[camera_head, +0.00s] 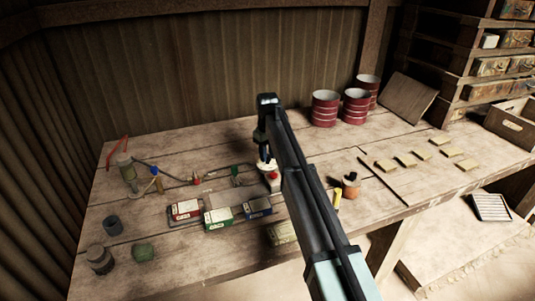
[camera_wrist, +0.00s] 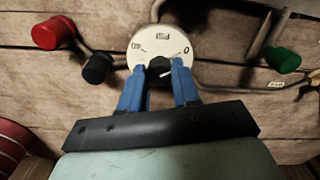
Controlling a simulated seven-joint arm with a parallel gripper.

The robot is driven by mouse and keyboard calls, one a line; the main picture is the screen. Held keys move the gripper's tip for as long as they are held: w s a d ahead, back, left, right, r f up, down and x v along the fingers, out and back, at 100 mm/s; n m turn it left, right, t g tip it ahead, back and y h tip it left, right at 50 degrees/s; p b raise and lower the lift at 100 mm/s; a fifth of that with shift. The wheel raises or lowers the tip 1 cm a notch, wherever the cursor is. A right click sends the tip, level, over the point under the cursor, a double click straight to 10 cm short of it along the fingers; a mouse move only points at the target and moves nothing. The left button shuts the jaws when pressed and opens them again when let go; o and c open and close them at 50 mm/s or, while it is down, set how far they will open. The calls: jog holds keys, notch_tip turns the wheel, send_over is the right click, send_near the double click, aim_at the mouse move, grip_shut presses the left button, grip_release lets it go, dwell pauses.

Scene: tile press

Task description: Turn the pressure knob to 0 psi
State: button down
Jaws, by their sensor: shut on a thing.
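The pressure knob is a small black knob (camera_wrist: 158,68) at the lower part of a round white dial (camera_wrist: 161,44) in the wrist view. The dial carries dark lettering, with a 0 at its right side and another marking at its left. My gripper (camera_wrist: 158,72) has blue fingers shut on the knob from both sides. A light pointer line shows beside the knob, but its exact reading is hard to tell. In the head view my gripper (camera_head: 265,152) reaches down to the white dial unit (camera_head: 266,166) on the workbench, and my arm hides much of it.
In the wrist view a red knob (camera_wrist: 47,33), a black knob (camera_wrist: 97,68) and a green knob (camera_wrist: 283,59) sit near the dial. On the workbench (camera_head: 180,262) stand small boxes (camera_head: 218,220), red drums (camera_head: 325,108), an orange-brown bottle (camera_head: 350,187) and several tan tiles (camera_head: 405,159).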

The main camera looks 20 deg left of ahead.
aim_at(268, 156)
jog(key=c, duration=0.8)
grip_release()
notch_tip(268, 156, up, 14)
jog(key=shift+f, duration=0.1)
dwell(0.5)
